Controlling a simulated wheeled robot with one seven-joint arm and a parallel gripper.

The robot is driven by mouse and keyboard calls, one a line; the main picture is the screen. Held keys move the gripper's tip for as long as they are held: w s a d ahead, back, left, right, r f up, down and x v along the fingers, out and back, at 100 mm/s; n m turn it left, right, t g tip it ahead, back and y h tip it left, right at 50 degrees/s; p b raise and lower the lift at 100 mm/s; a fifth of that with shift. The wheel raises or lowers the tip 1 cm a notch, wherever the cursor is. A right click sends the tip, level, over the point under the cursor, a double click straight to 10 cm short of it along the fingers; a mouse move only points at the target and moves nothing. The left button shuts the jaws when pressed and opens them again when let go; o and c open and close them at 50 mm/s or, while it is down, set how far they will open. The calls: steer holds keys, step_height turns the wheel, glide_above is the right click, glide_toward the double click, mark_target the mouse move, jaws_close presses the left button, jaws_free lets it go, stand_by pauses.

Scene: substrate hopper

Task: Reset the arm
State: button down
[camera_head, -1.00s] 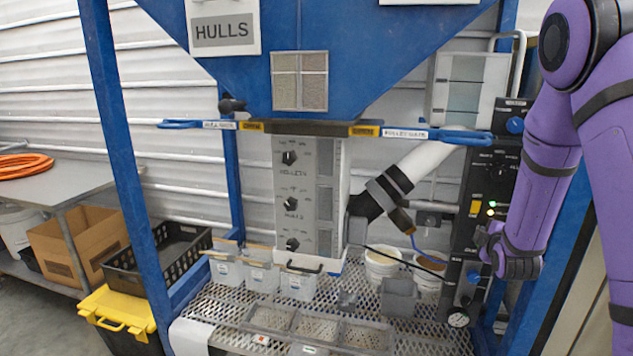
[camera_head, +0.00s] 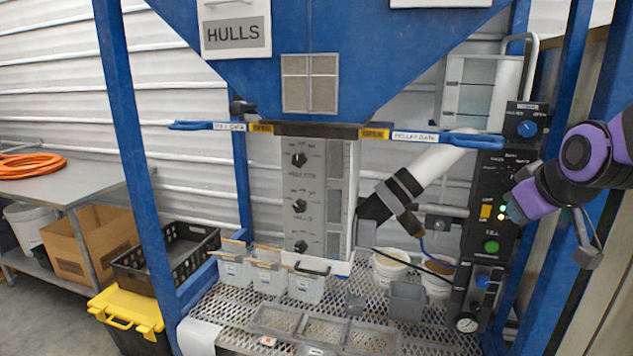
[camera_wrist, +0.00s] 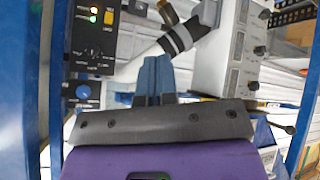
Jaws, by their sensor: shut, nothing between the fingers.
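My arm (camera_head: 583,150) is purple and black and is at the right of the head view. Its end is in front of or beside the upper part of the black control panel (camera_head: 492,205); I cannot tell the gap. In the wrist view, my gripper (camera_wrist: 153,62) shows as two blue-grey fingers pressed together with nothing between them. The black-banded pipe (camera_wrist: 185,38) lies beyond the fingertips. The wrist picture looks upside down, with the panel (camera_wrist: 93,45) at its left and the grey knob box (camera_wrist: 228,62) at its right.
The blue hopper frame post (camera_head: 130,160) stands at left, with blue handles (camera_head: 455,139) across the front. Small white bins (camera_head: 305,284), white buckets (camera_head: 390,264) and a tray (camera_head: 325,328) sit on the mesh shelf. A yellow-lidded bin (camera_head: 128,308) stands at lower left.

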steer(key=s+a+r+m+g, duration=0.1)
steer(key=s+a, duration=0.1)
steer(key=s, duration=0.7)
steer(key=s+a+r+m+g, duration=0.1)
steer(key=s+r+m+g, duration=0.1)
steer(key=s, duration=0.6)
steer(key=shift+s+a+m, duration=0.3)
steer(key=shift+s+a, duration=0.05)
steer(key=shift+a, duration=0.05)
stand_by(0.5)
